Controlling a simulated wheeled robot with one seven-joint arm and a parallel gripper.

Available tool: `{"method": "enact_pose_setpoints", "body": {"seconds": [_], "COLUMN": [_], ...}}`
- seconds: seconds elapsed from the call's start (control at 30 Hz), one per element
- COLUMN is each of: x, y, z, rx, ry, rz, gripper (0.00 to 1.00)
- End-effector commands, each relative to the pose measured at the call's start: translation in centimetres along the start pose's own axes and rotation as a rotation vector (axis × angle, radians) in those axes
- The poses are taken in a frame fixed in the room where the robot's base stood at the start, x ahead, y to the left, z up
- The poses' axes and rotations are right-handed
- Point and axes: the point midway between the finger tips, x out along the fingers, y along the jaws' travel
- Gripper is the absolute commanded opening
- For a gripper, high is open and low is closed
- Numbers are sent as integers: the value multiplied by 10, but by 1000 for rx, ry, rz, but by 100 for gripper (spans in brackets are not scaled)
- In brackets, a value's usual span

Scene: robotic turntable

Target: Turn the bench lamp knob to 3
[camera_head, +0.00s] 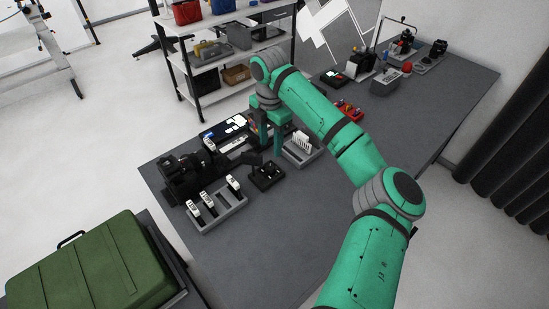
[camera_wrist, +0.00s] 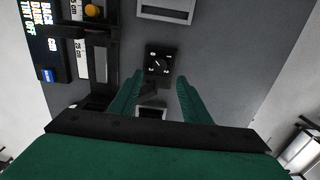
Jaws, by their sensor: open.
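The knob (camera_wrist: 158,62) is a small round black dial on a square black panel, seen in the wrist view at upper centre. White marks surround it and a pale pointer line crosses it on a slant; the digits are too small to read for certain. My gripper (camera_wrist: 156,84) has its two green fingers spread on either side, with the knob beyond and between the tips; nothing is held. In the head view my gripper (camera_head: 266,148) hangs low over the bench.
A display with text (camera_wrist: 45,40) and a ruler strip lie left of the knob. A grey tray (camera_wrist: 166,13) lies beyond it. On the bench, a grey holder with white-topped items (camera_head: 218,211) and a black device (camera_head: 185,178) stand left. The bench front (camera_head: 290,225) is clear.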

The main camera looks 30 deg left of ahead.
Motion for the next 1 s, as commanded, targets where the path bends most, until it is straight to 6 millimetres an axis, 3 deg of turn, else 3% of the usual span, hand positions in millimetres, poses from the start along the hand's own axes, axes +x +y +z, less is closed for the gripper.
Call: {"method": "enact_pose_setpoints", "body": {"seconds": [0.5,0.7,1.0], "x": [83,96,98], "y": [-1,-2,-2], "z": [0,1,2], "rx": [1,3,4], "ry": [1,1,0], "rz": [-2,-1,-1], "gripper": [43,43,43]}}
